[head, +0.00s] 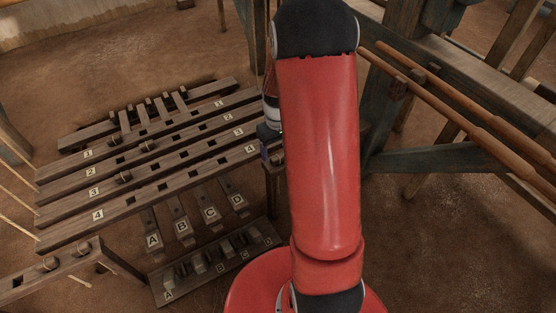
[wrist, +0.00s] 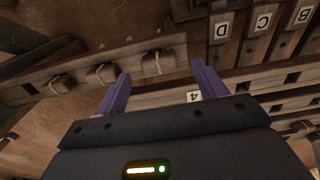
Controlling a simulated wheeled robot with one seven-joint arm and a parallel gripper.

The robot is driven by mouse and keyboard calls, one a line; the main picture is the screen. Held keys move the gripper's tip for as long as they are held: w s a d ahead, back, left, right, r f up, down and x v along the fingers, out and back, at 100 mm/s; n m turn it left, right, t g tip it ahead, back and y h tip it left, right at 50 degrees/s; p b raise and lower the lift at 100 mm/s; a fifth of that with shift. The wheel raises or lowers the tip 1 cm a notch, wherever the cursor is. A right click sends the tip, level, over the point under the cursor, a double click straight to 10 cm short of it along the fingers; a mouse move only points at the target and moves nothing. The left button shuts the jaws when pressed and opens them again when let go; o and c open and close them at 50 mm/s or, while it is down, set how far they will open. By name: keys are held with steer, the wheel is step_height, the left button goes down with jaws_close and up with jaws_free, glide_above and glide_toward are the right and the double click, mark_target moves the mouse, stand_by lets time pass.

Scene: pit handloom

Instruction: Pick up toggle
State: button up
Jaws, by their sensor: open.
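Several small wooden toggles with pale cord sit in a row on a wooden rail in the wrist view. The nearest toggle (wrist: 158,62) appears between the fingertips of my gripper (wrist: 161,68), whose purple fingers are open and apart on either side of it. I cannot tell how far beyond the tips it lies. Another toggle (wrist: 101,74) sits just left of the left finger, and a third toggle (wrist: 60,84) is further left. In the head view my arm hides most of my gripper and this rail.
Numbered slotted bars (head: 140,170) lie at left in the head view. Lettered pedals (head: 182,226) and a rack of blocks (head: 215,262) are below them. A timber frame with long poles (head: 440,95) stands at right. Bare earth shows at upper left.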

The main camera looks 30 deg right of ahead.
mark_target(278, 156)
step_height(278, 156, down, 4)
steer(key=shift+d+r, duration=0.1)
steer(key=shift+r, duration=0.05)
steer(key=c, duration=1.1)
steer(key=shift+o, duration=0.2)
steer(key=shift+r, duration=0.15)
